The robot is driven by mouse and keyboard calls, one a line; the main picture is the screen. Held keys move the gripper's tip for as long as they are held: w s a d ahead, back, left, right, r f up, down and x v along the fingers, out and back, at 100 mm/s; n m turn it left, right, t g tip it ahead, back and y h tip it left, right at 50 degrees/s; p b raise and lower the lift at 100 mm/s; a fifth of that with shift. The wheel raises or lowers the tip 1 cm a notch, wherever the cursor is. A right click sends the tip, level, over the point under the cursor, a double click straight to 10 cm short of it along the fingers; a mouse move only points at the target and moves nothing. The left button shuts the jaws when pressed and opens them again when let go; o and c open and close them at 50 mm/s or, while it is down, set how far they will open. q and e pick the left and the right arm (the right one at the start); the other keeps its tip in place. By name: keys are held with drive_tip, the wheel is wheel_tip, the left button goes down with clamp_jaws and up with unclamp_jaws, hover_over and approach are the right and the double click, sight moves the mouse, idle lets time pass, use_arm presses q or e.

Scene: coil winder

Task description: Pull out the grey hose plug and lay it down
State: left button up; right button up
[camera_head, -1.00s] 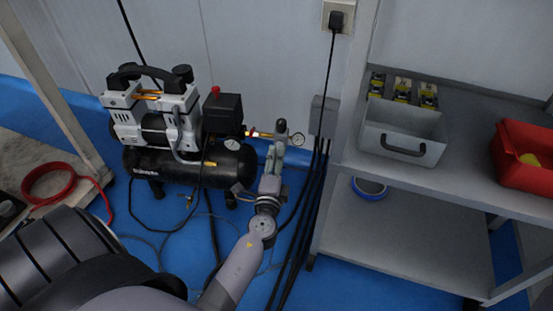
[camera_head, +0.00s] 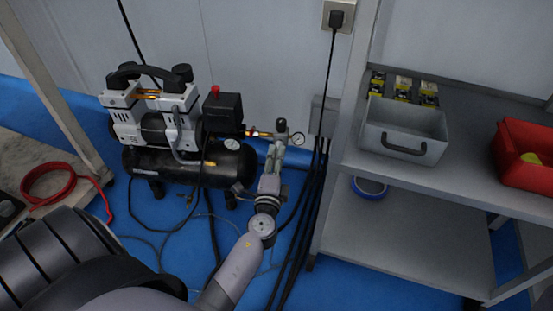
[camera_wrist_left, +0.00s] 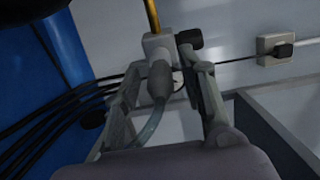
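The grey hose plug (camera_wrist_left: 160,82) sits in the pale coupling block (camera_wrist_left: 157,43) at the end of a brass pipe (camera_wrist_left: 152,14), with its grey hose (camera_wrist_left: 147,130) running back toward my wrist. My left gripper (camera_wrist_left: 163,75) reaches up around the plug, one finger on each side. Gaps show between the fingers and the plug, so it looks open. In the head view my left gripper (camera_head: 276,152) is at the compressor's outlet fitting (camera_head: 281,126), and the plug is too small or hidden there to make out. My right gripper is not in view.
The compressor (camera_head: 185,150) stands left of my gripper, with a pressure gauge (camera_head: 298,139) by the outlet. Black cables (camera_head: 305,215) hang just right of it. A shelf rack (camera_head: 350,225) holds a grey bin (camera_head: 403,130) and a red bin (camera_head: 525,155). Blue floor lies below.

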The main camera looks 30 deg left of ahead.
use_arm(q)
drive_tip(key=shift+c, duration=0.8)
drive_tip(key=c, duration=0.5)
clamp_jaws()
